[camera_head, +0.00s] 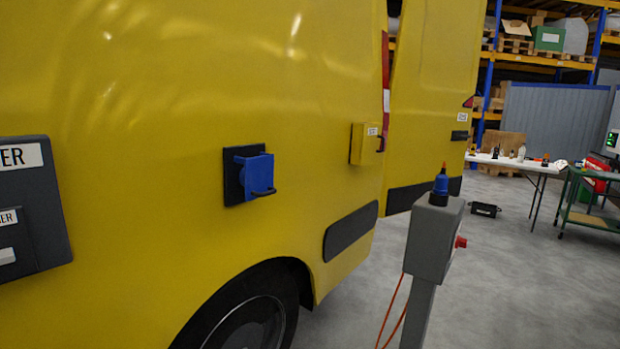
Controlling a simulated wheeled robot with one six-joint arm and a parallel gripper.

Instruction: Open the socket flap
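A blue socket flap (257,174) sits on a black mounting plate (234,190) on the side of a yellow van (180,90). The socket behind the flap is hidden. My gripper does not show in this view, so its state and its distance from the flap cannot be seen.
A grey post (433,240) with a blue plug on top and orange cables stands right of the van. A yellow box (364,144) is on the van side. A grey labelled panel (30,205) is at left. A white table (520,163) stands farther back.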

